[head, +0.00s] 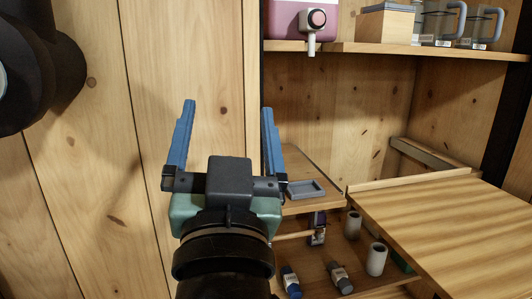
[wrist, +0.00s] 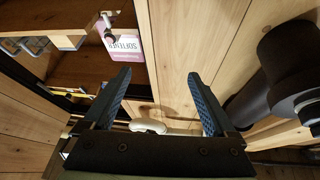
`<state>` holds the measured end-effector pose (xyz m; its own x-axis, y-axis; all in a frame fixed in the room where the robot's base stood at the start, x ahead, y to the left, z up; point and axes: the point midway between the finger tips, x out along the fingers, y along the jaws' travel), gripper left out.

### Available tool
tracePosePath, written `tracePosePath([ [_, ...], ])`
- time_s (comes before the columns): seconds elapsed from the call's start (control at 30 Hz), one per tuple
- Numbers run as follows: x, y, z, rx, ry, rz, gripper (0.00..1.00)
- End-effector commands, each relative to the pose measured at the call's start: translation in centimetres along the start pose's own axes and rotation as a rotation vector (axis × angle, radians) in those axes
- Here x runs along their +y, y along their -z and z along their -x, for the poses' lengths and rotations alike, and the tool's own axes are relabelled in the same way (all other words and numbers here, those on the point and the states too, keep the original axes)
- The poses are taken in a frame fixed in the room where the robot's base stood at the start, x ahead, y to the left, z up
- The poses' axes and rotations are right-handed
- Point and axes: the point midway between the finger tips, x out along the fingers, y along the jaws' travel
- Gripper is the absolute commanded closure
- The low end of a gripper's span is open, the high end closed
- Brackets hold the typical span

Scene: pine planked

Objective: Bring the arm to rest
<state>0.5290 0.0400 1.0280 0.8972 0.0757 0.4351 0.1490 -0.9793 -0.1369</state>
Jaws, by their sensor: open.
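My gripper (head: 228,128) has two blue fingers spread wide apart, with nothing between them. It is raised in front of the pine plank wall, left of the shelving. In the wrist view my gripper (wrist: 164,92) also shows open and empty, its fingers pointing toward the planked wall. The dark wrist and part of my arm show below it in the head view.
An upper shelf (head: 360,49) holds a pink dispenser (head: 303,20), a wooden box (head: 386,24) and clear jars (head: 440,22). A pale wooden board (head: 455,225) juts out at right. Below are a grey tray (head: 305,189), cups (head: 376,259) and small bottles (head: 290,281).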

Motion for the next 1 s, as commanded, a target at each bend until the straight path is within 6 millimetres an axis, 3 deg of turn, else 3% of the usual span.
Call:
tracePosePath([
  [0.03,0.4,4.8,0.1,0.098,-0.008,0.046,0.09],
  [0.2,0.9,17.4,3.3,0.405,-0.049,0.220,0.09],
  [0.3,0.2,20.4,0.8,0.374,-0.043,0.208,0.09],
  [1.0,-2.9,39.5,-8.8,0.367,-0.040,0.202,0.09],
])
